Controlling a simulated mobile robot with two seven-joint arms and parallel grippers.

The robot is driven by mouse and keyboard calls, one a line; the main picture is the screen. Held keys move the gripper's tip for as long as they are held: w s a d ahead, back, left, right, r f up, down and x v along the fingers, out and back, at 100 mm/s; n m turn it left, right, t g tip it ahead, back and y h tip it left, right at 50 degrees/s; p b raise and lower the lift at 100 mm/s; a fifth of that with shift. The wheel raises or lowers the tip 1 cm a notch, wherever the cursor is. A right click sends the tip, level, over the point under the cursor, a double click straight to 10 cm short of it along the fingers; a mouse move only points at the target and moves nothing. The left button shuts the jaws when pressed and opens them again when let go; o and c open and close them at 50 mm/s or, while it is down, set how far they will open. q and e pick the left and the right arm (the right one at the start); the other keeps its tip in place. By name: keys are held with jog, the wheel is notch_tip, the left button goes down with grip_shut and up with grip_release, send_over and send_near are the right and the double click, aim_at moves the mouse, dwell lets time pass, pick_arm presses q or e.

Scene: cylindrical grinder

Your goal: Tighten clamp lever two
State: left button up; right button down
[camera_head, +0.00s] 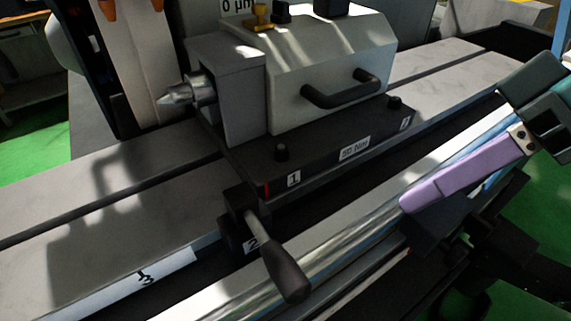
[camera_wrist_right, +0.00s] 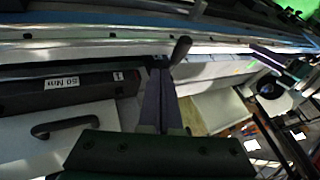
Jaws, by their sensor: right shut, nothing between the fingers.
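Clamp lever two (camera_head: 279,258) is a metal rod with a dark grip, beside the "2" label below the front corner of the tailstock. It slants down to the right. My right gripper (camera_head: 404,204) has purple fingers, shut and empty, to the right of the lever in the head view. The wrist view shows its fingers (camera_wrist_right: 160,64) together. My left gripper (camera_wrist_right: 254,47), seen small in that view, has purple fingers; their opening is unclear.
The tailstock (camera_head: 330,70) has a dark handle (camera_head: 345,91), a pointed centre (camera_head: 180,95) and a black base marked "50 Nm" (camera_head: 355,147). Pale machine ways (camera_head: 110,205) run along it. A shiny rail (camera_head: 340,240) runs along the front.

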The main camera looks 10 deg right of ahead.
aim_at(268, 246)
pick_arm(q)
jog(key=shift+s+a+f+p, duration=0.1)
jog(key=shift+a+f+p, duration=0.15)
jog(key=shift+p, duration=0.3)
pick_arm(e)
jog(key=s+a+r+x, duration=0.1)
jog(key=x, duration=1.1)
jog(key=shift+a+f+m, duration=0.2)
jog(key=shift+a+m, duration=0.1)
jog(key=shift+a, duration=0.1)
jog(key=shift+w, duration=0.1)
pick_arm(q)
jog(key=shift+d+r, duration=0.15)
